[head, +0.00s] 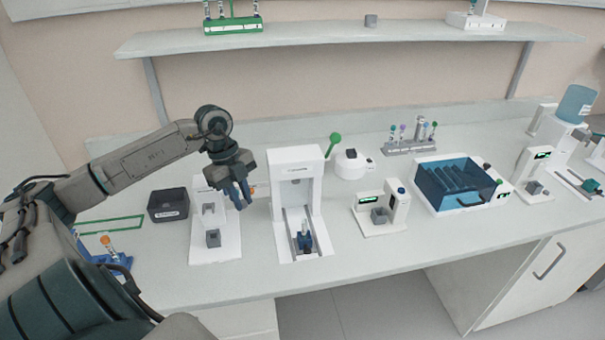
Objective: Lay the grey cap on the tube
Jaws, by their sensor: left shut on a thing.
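My left gripper (241,198) hangs above the bench, fingers pointing down, just right of a white device with a grey block. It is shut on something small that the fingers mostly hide. An orange bit (252,189) shows beside the fingers, and I cannot tell if it is held. I cannot make out the grey cap with certainty. My right gripper is not in view.
A black box (168,204) and a blue rack with an orange-topped tube (107,244) stand at left. A white device (213,218) stands below the gripper. Right of the track are a small instrument (382,212), a tube rack (410,147) and a blue-lidded box (455,184). The front edge is mostly clear.

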